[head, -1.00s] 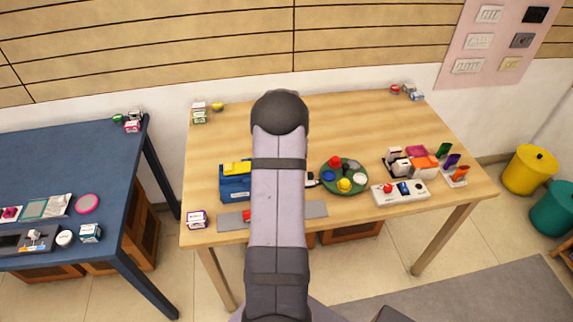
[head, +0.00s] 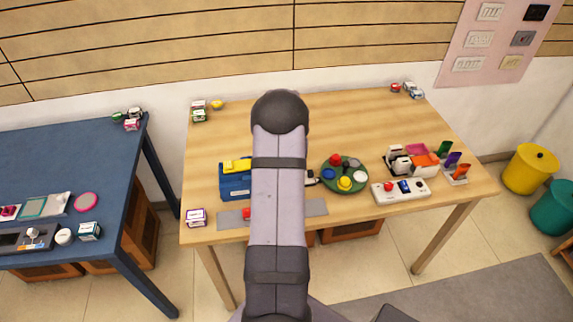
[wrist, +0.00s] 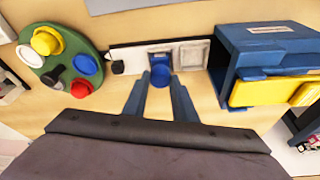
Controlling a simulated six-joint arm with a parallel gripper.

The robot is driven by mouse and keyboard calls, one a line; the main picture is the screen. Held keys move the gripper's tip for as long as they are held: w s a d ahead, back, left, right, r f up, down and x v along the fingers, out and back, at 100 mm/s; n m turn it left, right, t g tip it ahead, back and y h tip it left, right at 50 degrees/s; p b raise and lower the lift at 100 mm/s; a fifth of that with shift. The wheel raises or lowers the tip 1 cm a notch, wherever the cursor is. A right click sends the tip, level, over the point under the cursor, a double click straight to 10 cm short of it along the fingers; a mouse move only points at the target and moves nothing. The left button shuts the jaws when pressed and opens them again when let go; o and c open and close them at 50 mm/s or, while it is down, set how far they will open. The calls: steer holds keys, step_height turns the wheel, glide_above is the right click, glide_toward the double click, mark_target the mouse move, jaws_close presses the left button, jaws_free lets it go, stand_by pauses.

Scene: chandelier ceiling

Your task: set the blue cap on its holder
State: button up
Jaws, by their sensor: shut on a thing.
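My gripper (wrist: 159,90) shows in the wrist view, its two blue fingers closed around a small round blue piece, which looks like the blue cap (wrist: 159,78). The cap is in front of a white panel (wrist: 128,57) with a blue square part (wrist: 160,57); I cannot tell if they touch. A green round tray (wrist: 66,38) at the left carries yellow, white, red, dark and blue round pieces. Its blue round piece (wrist: 84,64) also shows in the head view (head: 328,174). I cannot tell which piece is the cap's holder. In the head view my arm hides the gripper.
A blue box with a yellow part (wrist: 270,92) stands close at the right in the wrist view. A white control strip (head: 400,191) and coloured upright pieces (head: 453,160) stand on the table's right. The back middle of the wooden table (head: 350,115) is clear.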

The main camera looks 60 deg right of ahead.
steer(key=shift+f+b, duration=0.35)
steer(key=shift+f, duration=0.15)
stand_by(0.6)
steer(key=o, duration=1.5)
steer(key=shift+r, duration=0.15)
steer(key=shift+r+p, duration=2.6)
steer(key=shift+r, duration=1.05)
